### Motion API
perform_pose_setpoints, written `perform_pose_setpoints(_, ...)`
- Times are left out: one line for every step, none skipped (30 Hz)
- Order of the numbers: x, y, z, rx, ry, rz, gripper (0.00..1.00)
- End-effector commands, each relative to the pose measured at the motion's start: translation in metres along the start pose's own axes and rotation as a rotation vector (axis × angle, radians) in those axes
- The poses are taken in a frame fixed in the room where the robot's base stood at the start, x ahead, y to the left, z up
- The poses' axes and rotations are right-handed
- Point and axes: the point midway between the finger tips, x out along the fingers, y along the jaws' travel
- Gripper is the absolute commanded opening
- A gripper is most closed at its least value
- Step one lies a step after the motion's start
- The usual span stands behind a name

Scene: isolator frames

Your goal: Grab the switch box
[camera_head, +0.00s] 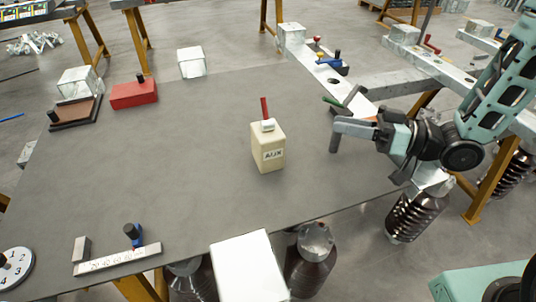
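The switch box (268,149) is a cream upright box marked "AUX" with a white cap and a red lever on top. It stands on the grey table near the middle of the head view. My gripper (341,122) is to the right of the box, over the table's right part. Its two grey fingers are spread apart with nothing between them, so it is open. A clear gap shows between the box and the nearer finger. My arm reaches in from the right edge.
The grey table (190,150) is bare around the box. A red block (134,94), a brown block (75,113) and white cubes stand toward the back left. A scale bar (117,259) lies at the front left. A metal beam (322,70) runs behind my gripper. A white box top (248,266) shows at the front edge.

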Motion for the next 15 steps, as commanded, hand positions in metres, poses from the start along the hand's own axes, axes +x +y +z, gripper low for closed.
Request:
perform_pose_setpoints(0.0, 0.0, 0.001, 0.008, 0.015, -0.01, 0.35)
perform_pose_setpoints(0.002, -0.001, 0.0, 0.01, 0.021, -0.016, 0.35)
perform_pose_setpoints(0.006, -0.002, -0.001, 0.012, 0.025, -0.021, 0.35)
perform_pose_setpoints(0.01, -0.003, -0.001, 0.012, 0.026, -0.024, 0.35)
perform_pose_setpoints(0.015, -0.004, -0.002, 0.012, 0.026, -0.025, 0.35)
perform_pose_setpoints(0.023, -0.004, -0.002, 0.011, 0.024, -0.026, 0.35)
perform_pose_setpoints(0.029, -0.004, -0.002, 0.011, 0.024, -0.025, 0.35)
perform_pose_setpoints(0.036, -0.004, -0.002, 0.01, 0.023, -0.026, 0.35)
perform_pose_setpoints(0.045, -0.004, -0.002, 0.011, 0.024, -0.026, 0.35)
perform_pose_setpoints(0.051, -0.005, -0.002, 0.011, 0.024, -0.025, 0.35)
perform_pose_setpoints(0.057, -0.004, -0.003, 0.01, 0.024, -0.025, 0.35)
perform_pose_setpoints(0.066, -0.004, -0.003, 0.009, 0.023, -0.024, 0.35)
perform_pose_setpoints(0.072, -0.005, -0.003, 0.01, 0.023, -0.024, 0.35)
perform_pose_setpoints(0.078, -0.005, -0.003, 0.01, 0.023, -0.024, 0.35)
perform_pose_setpoints(0.086, -0.005, -0.003, 0.009, 0.023, -0.023, 0.35)
